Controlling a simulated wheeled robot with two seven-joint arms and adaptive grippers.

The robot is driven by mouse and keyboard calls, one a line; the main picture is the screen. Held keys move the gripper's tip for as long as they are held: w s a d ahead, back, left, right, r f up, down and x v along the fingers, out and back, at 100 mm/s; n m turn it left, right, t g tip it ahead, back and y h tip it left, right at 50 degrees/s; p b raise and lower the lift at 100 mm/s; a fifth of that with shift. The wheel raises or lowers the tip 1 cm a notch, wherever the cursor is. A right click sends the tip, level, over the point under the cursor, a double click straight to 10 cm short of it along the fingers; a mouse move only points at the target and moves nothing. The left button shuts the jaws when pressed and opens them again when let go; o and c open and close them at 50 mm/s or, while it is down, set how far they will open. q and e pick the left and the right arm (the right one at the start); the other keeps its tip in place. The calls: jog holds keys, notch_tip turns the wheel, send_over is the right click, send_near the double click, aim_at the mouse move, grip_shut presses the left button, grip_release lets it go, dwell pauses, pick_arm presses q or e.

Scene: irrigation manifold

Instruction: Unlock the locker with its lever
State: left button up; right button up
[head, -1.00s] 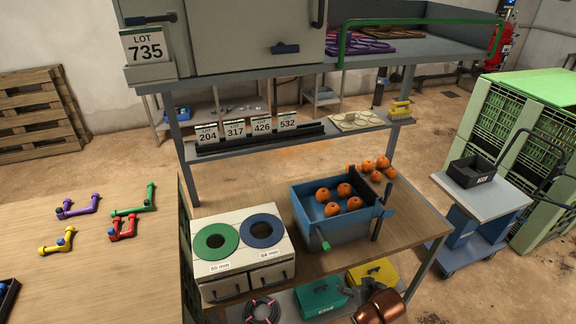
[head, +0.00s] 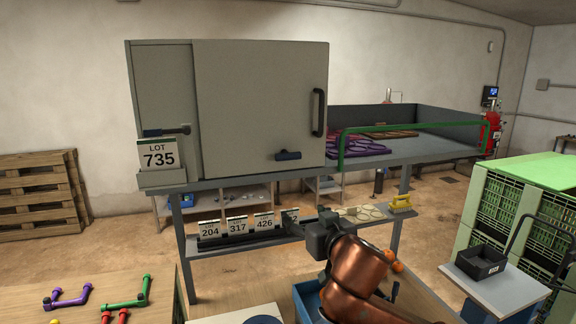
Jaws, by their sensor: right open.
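The grey locker (head: 262,105) stands on the upper shelf, its door shut. A black vertical handle (head: 319,112) is at the door's right edge. Another dark lever (head: 166,132) lies level on the left panel, above the LOT 735 card (head: 158,157). My right gripper (head: 318,230) is open and empty, below the locker and in front of the lower card shelf, apart from both levers. Its fingers are small and dark here. My left gripper is not in view.
A tray with a green rail (head: 420,127) sits right of the locker. Number cards (head: 237,225) stand on the lower shelf, the rightmost partly behind my gripper. A blue bin (head: 308,300) is partly hidden by my arm. Green crates (head: 515,205) stand at right.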

jog(key=t, duration=0.2)
send_near(289, 156)
jog(key=w, duration=0.3)
jog(key=shift+y, duration=0.3)
jog(key=x, duration=0.2)
jog(key=p+x, duration=0.1)
jog(key=x, duration=0.3)
jog(key=shift+w+a+p, duration=0.2)
jog(key=shift+a+p, duration=0.15)
jog(key=shift+p, duration=0.05)
jog(key=shift+w+a+f, duration=0.2)
jog(key=shift+w+a, duration=0.05)
jog(key=shift+w, duration=0.5)
jog(key=shift+c, duration=0.2)
jog(key=c, duration=1.1)
